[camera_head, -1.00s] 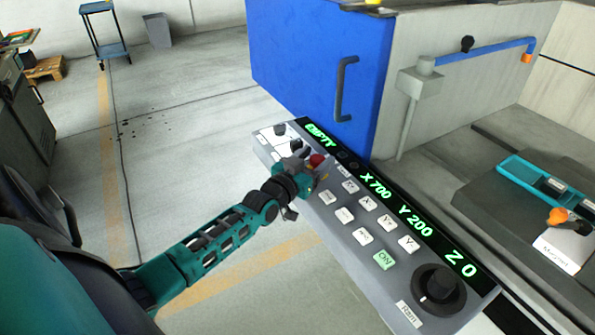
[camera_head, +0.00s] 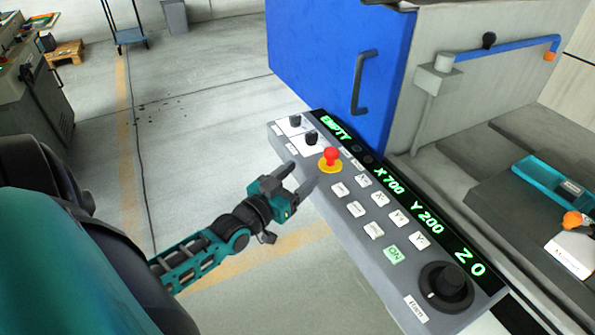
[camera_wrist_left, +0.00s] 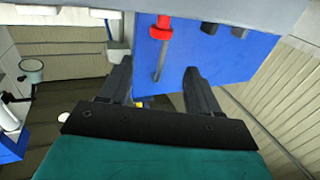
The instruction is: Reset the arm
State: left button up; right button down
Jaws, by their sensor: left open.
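My left gripper (camera_head: 299,175) is open and empty at the near left side of the control panel (camera_head: 352,236). It is apart from the red mushroom button (camera_head: 330,156) on its yellow base, which lies just beyond the fingertips. In the left wrist view, both fingers of the left gripper (camera_wrist_left: 157,66) are spread. The red button (camera_wrist_left: 160,27) shows beyond them near the top. My right gripper is not in view.
The panel carries black knobs (camera_head: 311,138), white keys, a green ON key (camera_head: 394,255) and a display reading EMPTY, X 700, Y 200, Z 0. A blue door (camera_head: 330,60) with a dark handle stands behind. Open floor (camera_head: 200,140) lies left.

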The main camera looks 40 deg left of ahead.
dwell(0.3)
pick_arm(q)
jog(key=s+d+f+m+g+h, duration=0.1)
jog(key=s+d+f+g, duration=0.2)
jog(key=s+d+f, duration=0.3)
jog(key=s+d+f+m+g+h, duration=0.1)
jog(key=s+d+f+g, duration=0.3)
jog(key=d, duration=0.7)
jog(key=s+f, duration=0.2)
jog(key=s, duration=0.1)
jog(key=shift+s+f+m, duration=0.15)
jog(key=shift+f+m, duration=0.1)
jog(key=shift+m, duration=0.05)
